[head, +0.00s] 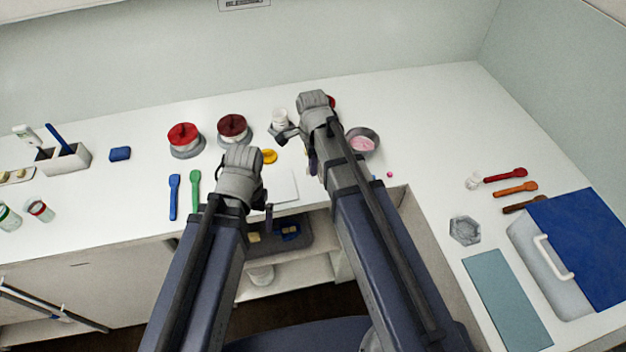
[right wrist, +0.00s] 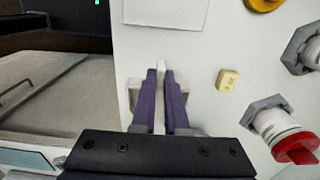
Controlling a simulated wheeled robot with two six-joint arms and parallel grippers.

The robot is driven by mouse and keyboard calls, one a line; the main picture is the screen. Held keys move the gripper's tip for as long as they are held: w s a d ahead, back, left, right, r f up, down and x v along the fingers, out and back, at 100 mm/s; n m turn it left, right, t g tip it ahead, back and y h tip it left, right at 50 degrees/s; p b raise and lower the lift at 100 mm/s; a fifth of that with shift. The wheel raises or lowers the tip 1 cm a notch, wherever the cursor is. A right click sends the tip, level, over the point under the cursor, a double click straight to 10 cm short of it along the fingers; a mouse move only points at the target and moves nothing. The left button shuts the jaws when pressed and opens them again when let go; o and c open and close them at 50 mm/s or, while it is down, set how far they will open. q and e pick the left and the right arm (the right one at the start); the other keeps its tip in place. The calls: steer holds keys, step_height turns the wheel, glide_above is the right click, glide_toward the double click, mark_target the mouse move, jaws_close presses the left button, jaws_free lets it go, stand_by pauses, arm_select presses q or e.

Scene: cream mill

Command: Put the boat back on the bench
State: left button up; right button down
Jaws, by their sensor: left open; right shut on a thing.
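My right gripper (right wrist: 160,74) is shut on a small whitish thing, which I take to be the boat (right wrist: 134,93); parts of it show on both sides of the purple fingers in the right wrist view. The fingers hide its middle, and I cannot tell if it touches the white bench top (right wrist: 205,115) below. In the head view my right gripper (head: 312,163) is over the bench, mostly behind my own arm, and the boat is hidden there. My left gripper (head: 268,208) is open, near the bench's front edge beside a white mat (head: 284,187).
A yellow cube (right wrist: 227,80) lies right of the right gripper. Red-topped (head: 184,136) and dark-red-topped (head: 232,127) holders stand behind, with a grey bowl of pink stuff (head: 362,142) to the right. Blue (head: 174,196) and green (head: 195,190) scoops lie left. Below is an open shelf (head: 290,270).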

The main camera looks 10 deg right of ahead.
steer(key=shift+f+b, duration=1.75)
steer(key=shift+f, duration=0.05)
steer(key=shift+f, duration=0.25)
steer(key=c, duration=0.9)
jaws_free()
steer(key=shift+r, duration=0.1)
steer(key=shift+c, duration=0.2)
steer(key=shift+r, duration=0.1)
